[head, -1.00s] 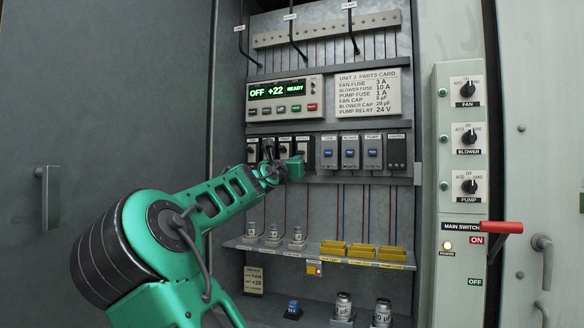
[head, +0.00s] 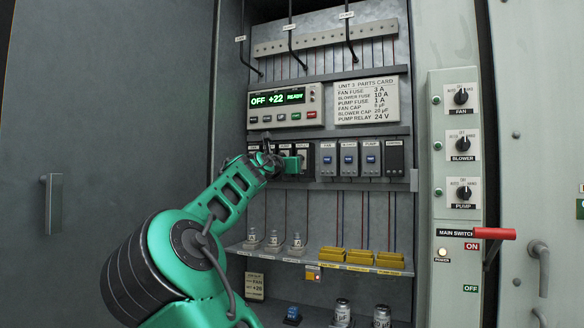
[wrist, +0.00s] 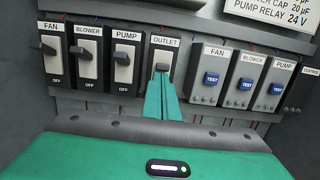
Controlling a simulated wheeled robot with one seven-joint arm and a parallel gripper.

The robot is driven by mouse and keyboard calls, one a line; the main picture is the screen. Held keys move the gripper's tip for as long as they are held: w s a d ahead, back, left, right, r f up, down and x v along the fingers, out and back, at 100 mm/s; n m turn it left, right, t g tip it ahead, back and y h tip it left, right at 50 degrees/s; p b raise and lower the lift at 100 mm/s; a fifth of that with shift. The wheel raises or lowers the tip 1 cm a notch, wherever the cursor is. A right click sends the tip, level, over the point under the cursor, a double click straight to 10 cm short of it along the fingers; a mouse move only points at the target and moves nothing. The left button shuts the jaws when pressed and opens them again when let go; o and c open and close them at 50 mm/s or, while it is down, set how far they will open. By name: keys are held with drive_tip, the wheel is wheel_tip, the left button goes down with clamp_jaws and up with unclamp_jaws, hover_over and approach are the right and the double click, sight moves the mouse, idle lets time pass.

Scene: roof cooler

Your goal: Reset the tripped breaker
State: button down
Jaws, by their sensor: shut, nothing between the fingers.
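A row of breakers sits on the panel. In the wrist view these are the FAN breaker (wrist: 52,62), BLOWER breaker (wrist: 87,65), PUMP breaker (wrist: 123,68) and OUTLET breaker (wrist: 161,54). Their faces are white with dark levers. The OUTLET lever (wrist: 162,68) sits lower on its face than the others. My gripper (wrist: 161,80) is shut and empty, its green fingertips just below the OUTLET lever. I cannot tell whether they touch it. The fingers hide the bottom of the OUTLET breaker. In the head view my gripper (head: 293,163) covers part of this row.
Grey modules with blue TEST buttons (head: 348,158) stand right of the breakers. Above is a display unit (head: 286,106) reading OFF +22 READY. A shelf (head: 310,261) with fuses and yellow holders lies below. The red main switch handle (head: 494,233) is at right.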

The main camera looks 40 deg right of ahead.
drive_tip(key=f+v, duration=0.1)
drive_tip(key=v, duration=1)
drive_tip(key=shift+w+a, duration=0.15)
drive_tip(key=shift+a, duration=0.1)
drive_tip(key=shift+f, duration=0.1)
